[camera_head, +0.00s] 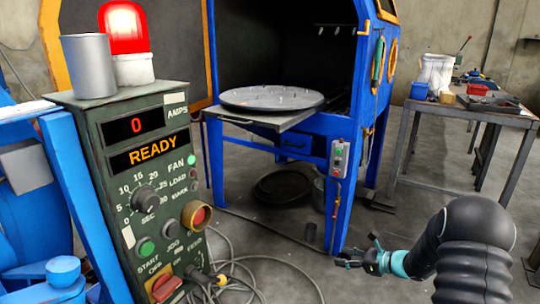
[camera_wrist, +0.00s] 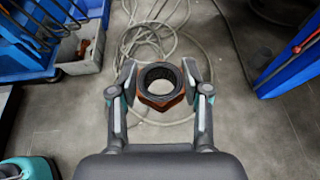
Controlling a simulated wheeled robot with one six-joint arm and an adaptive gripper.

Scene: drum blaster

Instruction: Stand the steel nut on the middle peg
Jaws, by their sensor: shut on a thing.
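My gripper (camera_wrist: 160,80) is shut on a hexagonal nut (camera_wrist: 160,103) with rust-brown sides and a dark threaded ring around its hole. The nut sits between both fingertips with its hole facing the wrist camera, clear of the floor as far as I can tell. In the head view my gripper (camera_head: 350,259) is low at the lower right, and the nut is too small to make out there. A round grey turntable (camera_head: 272,109) sits at the blue cabinet's opening, with small upright bits on it. I cannot tell which is the middle peg.
A green control box (camera_head: 110,150) stands at the left with a grey cup (camera_head: 89,66) and a lit red lamp (camera_head: 123,28) on top. The blue cabinet (camera_head: 343,130) is at the centre. Cables (camera_head: 265,270) lie on the floor. A cluttered workbench (camera_head: 455,110) stands at the right.

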